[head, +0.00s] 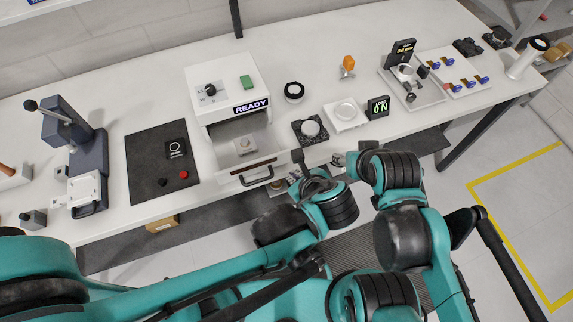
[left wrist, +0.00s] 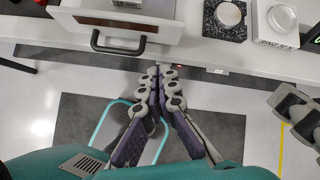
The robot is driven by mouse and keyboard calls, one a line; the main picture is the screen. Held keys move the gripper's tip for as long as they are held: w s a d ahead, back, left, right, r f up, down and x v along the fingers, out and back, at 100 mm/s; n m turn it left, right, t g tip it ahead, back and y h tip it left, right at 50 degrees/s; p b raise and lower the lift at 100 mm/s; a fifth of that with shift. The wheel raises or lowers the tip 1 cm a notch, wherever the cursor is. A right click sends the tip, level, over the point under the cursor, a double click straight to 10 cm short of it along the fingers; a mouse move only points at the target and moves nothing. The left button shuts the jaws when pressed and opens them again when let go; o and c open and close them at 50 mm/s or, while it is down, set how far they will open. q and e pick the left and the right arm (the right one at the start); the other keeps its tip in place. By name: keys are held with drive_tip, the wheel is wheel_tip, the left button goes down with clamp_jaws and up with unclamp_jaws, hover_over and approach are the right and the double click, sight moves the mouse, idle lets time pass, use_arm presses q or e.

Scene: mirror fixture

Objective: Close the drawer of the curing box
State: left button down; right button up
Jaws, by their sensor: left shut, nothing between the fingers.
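The white curing box (head: 224,88) stands at the back of the bench, with a READY label on its front. Its drawer (head: 225,163) is pulled out toward me, with a small grey part (head: 245,145) inside. The black drawer handle (head: 258,181) also shows in the left wrist view (left wrist: 118,50). My left gripper (head: 282,189) is just right of the handle and apart from it; in the left wrist view its fingers (left wrist: 160,72) are together and empty, below and right of the handle. My right gripper (head: 340,160) is by the bench edge farther right, its fingers too small to read.
A dark mat (head: 145,185) with a red knob lies left of the box. A black plate with a round disc (head: 310,129) and a white scale-like unit (head: 345,115) stand right of the drawer. The bench front edge runs under the drawer.

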use_arm(q)
drive_tip(key=s+d+m+t, duration=0.1)
drive_tip(key=s+d+m, duration=0.2)
drive_tip(key=m, duration=0.1)
drive_tip(key=shift+w+a+f+b, duration=0.6)
drive_tip(key=shift+w+f, duration=0.5)
drive_tip(key=shift+w, duration=0.7)
drive_tip(key=shift+w+a+f+b, duration=0.55)
drive_tip(key=shift+w+f, duration=0.55)
drive_tip(key=shift+w, duration=0.65)
drive_tip(key=shift+w+a+f+b, duration=0.55)
drive_tip(key=shift+w+f, duration=0.55)
drive_tip(key=shift+w, duration=0.7)
use_arm(e)
drive_tip(key=shift+s+a+f, duration=0.15)
drive_tip(key=shift+s+f, duration=0.05)
drive_tip(key=shift+f, duration=0.65)
drive_tip(key=shift+s+a+f, duration=0.1)
drive_tip(key=shift+s+f, duration=0.1)
drive_tip(key=shift+f, duration=0.6)
